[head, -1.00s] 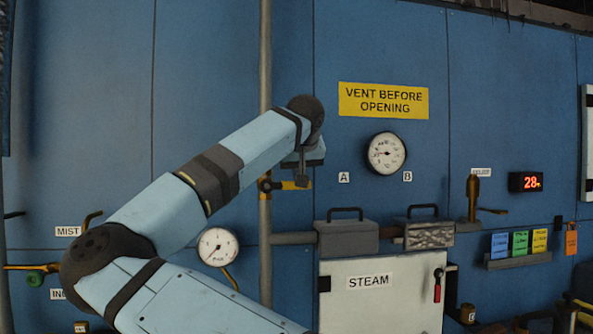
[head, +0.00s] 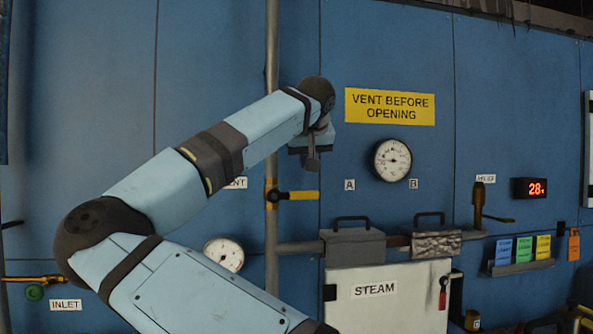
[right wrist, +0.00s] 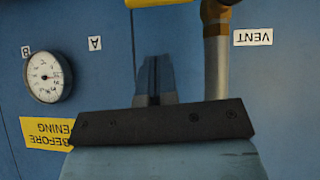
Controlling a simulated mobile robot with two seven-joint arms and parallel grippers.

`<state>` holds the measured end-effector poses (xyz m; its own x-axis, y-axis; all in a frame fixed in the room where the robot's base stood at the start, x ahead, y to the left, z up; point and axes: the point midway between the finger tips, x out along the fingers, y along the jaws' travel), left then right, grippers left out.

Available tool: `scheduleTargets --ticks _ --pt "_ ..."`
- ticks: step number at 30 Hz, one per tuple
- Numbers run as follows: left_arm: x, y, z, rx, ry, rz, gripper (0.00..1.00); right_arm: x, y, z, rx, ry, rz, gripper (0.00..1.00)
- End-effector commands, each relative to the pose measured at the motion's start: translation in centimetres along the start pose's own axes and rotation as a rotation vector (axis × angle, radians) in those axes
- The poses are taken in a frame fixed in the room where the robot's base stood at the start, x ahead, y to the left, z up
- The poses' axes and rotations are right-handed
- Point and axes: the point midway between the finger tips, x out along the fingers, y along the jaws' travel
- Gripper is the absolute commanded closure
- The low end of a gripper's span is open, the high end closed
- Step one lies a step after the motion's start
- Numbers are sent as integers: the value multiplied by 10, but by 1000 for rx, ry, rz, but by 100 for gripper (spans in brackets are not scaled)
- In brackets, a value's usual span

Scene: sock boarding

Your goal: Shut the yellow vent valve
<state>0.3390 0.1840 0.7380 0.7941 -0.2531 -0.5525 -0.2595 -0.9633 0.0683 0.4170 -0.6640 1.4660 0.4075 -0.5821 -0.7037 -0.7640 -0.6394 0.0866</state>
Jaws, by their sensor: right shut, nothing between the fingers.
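The yellow vent valve lever (head: 301,195) points sideways to the right from its brass body on the vertical grey pipe (head: 272,235). In the right wrist view, which is upside down, the lever (right wrist: 155,2) shows at the top edge beside the pipe (right wrist: 217,65). My right gripper (head: 312,166) is just above the lever's free end in the head view, with a visible gap. In the right wrist view its fingers (right wrist: 154,60) are together and hold nothing. The VENT label (right wrist: 253,37) is beside the pipe. My left gripper is not in view.
A pressure gauge (head: 393,160) and yellow warning sign (head: 390,106) are on the blue wall to the right. Below are the white STEAM door (head: 390,305) and grey blocks with handles (head: 354,246). Another gauge (head: 224,254) is left of the pipe.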

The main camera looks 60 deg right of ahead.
Motion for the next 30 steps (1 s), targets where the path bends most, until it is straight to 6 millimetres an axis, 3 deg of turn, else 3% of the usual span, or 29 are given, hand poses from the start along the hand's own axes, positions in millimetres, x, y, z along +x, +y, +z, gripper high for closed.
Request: scheduleTargets --ticks 6,12,30 --pt "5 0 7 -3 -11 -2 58 -48 1 2 -3 1 -3 100" --pt "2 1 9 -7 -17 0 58 -75 3 2 -3 -1 -2 100" --pt "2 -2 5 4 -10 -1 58 -82 3 2 -3 -2 -1 100"
